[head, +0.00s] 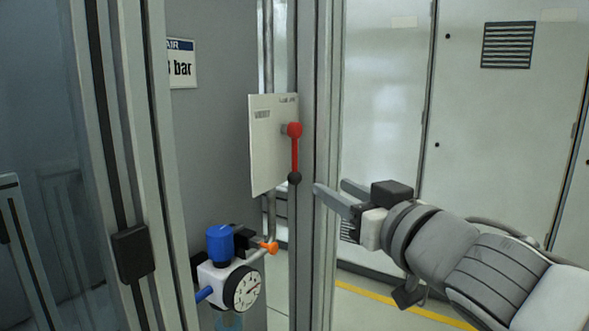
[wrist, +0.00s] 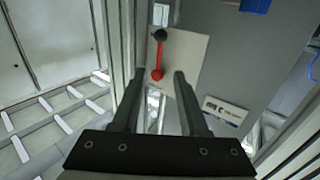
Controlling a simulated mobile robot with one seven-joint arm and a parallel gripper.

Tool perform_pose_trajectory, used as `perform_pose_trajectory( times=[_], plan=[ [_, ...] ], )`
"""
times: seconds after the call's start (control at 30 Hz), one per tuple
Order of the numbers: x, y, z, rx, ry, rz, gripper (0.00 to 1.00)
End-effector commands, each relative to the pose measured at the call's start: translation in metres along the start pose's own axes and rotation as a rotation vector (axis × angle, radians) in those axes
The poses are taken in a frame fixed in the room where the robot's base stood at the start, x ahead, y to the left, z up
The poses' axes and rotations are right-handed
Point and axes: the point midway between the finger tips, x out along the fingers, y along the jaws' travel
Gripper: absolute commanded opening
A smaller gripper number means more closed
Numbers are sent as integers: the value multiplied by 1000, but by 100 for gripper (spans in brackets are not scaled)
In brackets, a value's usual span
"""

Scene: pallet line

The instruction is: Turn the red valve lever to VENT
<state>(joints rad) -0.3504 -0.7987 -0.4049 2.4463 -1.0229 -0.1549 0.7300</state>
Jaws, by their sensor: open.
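The red valve lever (head: 295,154) hangs straight down from its red hub in front of a pale label plate (head: 268,160). A black ball knob (head: 294,178) is at its lower end. The plate has a word at its upper left that looks like VENT, and another at its upper right too small to read. My gripper (head: 329,190) is open and empty, to the right of the knob and apart from it. In the wrist view the lever (wrist: 158,58) and plate (wrist: 185,60) lie beyond the open fingers (wrist: 154,88).
An upright grey profile (head: 314,200) stands beside the plate, close to my fingertips. Below the plate are a pressure gauge (head: 243,290), a blue regulator knob (head: 220,244) and an orange handle (head: 268,248). Pale cabinets (head: 480,120) stand behind on the right.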

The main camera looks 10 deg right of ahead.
Motion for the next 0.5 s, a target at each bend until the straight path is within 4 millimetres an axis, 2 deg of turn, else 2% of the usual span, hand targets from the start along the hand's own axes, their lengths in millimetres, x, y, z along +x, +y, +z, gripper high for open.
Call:
perform_pose_trajectory(
  times=[0.5],
  plan=[
    [64, 0, 4, -2, -5, 2, 43]
  ],
)
